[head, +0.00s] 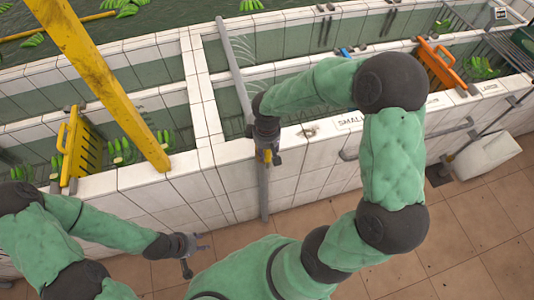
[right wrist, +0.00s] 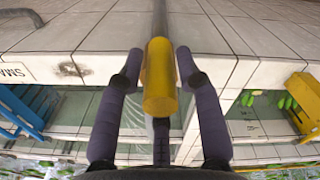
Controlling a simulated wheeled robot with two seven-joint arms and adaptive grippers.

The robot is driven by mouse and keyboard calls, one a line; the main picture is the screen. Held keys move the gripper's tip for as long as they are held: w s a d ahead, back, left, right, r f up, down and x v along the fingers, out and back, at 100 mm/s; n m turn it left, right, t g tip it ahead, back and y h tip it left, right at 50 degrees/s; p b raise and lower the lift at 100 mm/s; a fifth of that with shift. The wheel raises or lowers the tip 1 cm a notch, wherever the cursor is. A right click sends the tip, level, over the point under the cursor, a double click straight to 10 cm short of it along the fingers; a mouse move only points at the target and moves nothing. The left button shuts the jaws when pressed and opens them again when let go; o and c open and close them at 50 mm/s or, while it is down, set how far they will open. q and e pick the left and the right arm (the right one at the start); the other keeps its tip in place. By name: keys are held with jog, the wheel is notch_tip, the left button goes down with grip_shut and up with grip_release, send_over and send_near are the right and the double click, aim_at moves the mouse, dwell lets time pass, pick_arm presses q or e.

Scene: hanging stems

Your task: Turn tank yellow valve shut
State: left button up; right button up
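The yellow valve handle (head: 267,156) is on a grey vertical pipe (head: 263,190) at the front of the white-tiled tank wall. My right gripper (head: 267,145) is at the handle and partly covers it. In the right wrist view, the yellow handle (right wrist: 159,78) points toward the camera between the two dark fingers of my right gripper (right wrist: 159,62). The fingers are spread on either side of it, and narrow gaps show beside it. My left gripper (head: 198,255) is low at the left over the tiled floor, with its fingers apart and empty.
White-tiled tank walls (head: 175,165) divide water basins with green bananas. A yellow gate (head: 78,150) stands at left, an orange gate (head: 440,65) at right. A yellow beam (head: 100,75) slants across the upper left. A white container (head: 487,155) lies at right. Brown floor (head: 475,215) is open there.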

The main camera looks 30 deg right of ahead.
jog(key=shift+f, duration=1.15)
grip_shut()
jog(key=shift+a, duration=0.1)
